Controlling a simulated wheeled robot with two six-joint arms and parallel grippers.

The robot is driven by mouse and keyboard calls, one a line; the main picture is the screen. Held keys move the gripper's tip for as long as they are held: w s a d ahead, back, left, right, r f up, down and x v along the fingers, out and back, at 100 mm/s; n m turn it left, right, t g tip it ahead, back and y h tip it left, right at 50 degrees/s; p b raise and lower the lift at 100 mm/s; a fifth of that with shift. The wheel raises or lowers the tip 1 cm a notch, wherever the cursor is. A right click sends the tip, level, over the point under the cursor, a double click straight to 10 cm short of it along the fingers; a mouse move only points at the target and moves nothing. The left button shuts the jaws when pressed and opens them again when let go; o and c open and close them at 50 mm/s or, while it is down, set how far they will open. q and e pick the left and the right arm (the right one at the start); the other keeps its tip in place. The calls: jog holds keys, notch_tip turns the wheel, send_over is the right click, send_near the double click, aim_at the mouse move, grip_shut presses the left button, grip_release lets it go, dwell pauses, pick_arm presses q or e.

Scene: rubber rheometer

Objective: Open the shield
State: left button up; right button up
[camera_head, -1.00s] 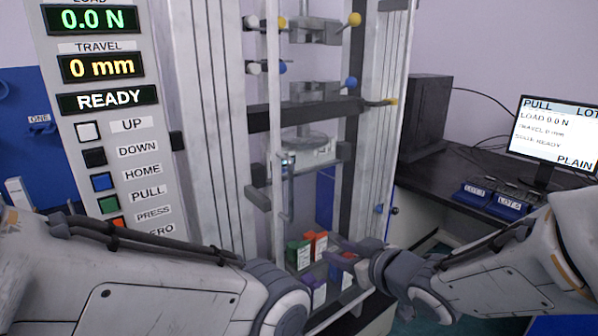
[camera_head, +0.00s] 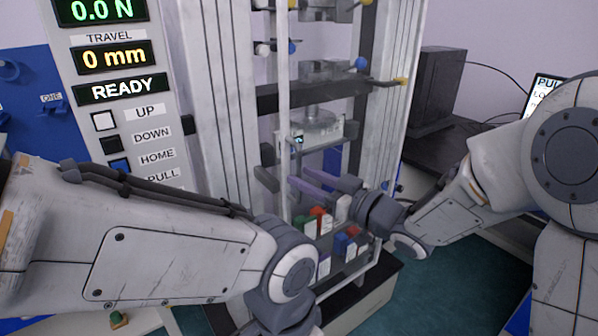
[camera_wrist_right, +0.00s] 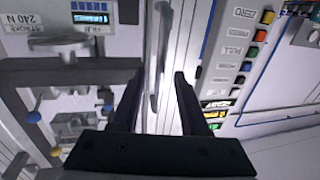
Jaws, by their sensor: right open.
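The shield looks like a clear panel in front of the test machine, with a pale upright edge (camera_head: 283,85). Its clear face is hard to make out. In the right wrist view a slim grey upright bar (camera_wrist_right: 163,45), which looks like its handle, shows in the gap between my fingertips. My right gripper (camera_head: 299,177) is open and empty in front of the machine's lower middle, its fingers pointing left; it also shows in the right wrist view (camera_wrist_right: 159,75). I cannot tell whether the bar is between the fingers or beyond them. My left gripper is out of sight.
Several coloured blocks (camera_head: 318,222) stand on a low shelf below my right gripper. The control panel (camera_head: 125,120) with buttons stands left of the machine. Clamps with coloured knobs (camera_head: 361,63) are above. A dark box (camera_head: 437,92) stands on the right bench.

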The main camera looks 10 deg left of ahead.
jog(key=shift+x, duration=1.15)
grip_shut()
dwell(0.6)
